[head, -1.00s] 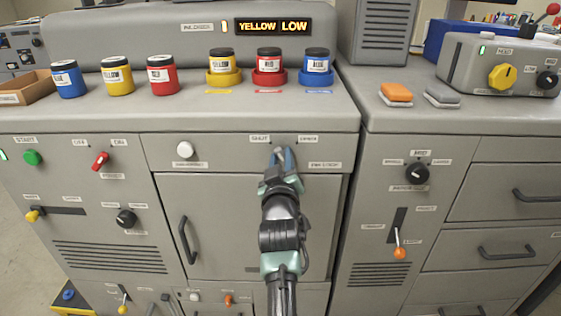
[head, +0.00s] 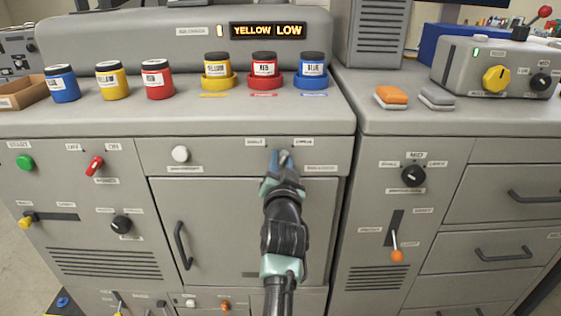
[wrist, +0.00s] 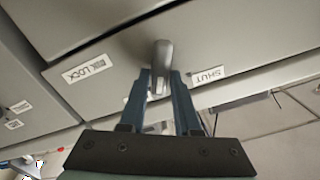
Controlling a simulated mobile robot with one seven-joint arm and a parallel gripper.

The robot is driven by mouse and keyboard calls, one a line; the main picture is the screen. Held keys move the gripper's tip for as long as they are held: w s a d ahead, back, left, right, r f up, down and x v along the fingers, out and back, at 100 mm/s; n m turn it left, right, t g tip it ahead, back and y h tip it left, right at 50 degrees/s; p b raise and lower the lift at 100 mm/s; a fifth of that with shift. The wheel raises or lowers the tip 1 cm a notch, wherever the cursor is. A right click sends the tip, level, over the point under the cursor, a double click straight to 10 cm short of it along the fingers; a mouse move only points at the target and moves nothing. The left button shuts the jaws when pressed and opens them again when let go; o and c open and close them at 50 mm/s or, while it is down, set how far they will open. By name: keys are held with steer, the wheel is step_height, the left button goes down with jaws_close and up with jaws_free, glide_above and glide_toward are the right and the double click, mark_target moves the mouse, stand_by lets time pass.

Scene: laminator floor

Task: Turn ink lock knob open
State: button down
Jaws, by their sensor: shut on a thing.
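The ink lock knob (wrist: 161,62) is a small grey handle on the panel above the cabinet door. It stands between my gripper's two blue fingers in the wrist view. My gripper (head: 284,160) is shut on it, and the fingers largely cover it in the head view. A SHUT label (head: 255,142) is at the knob's upper left and an OPEN label (head: 304,142) at its upper right. The INK LOCK label (wrist: 87,69) and the SHUT label also show upside down in the wrist view. I cannot tell which label the knob points to.
A white button (head: 180,154) is on the same panel, left of the knob. The cabinet door (head: 225,230) with a dark handle is below. Ink jars stand on the counter (head: 200,120) above. A lit display (head: 268,30) reads YELLOW LOW.

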steer(key=shift+d+f+m+p, duration=0.15)
steer(key=shift+m+p, duration=0.15)
steer(key=shift+m, duration=1.4)
steer(key=c, duration=0.6)
jaws_free()
steer(key=shift+c, duration=0.2)
steer(key=shift+s, duration=0.15)
steer(key=s+p, duration=0.2)
steer(key=s, duration=1)
steer(key=shift+s, duration=0.35)
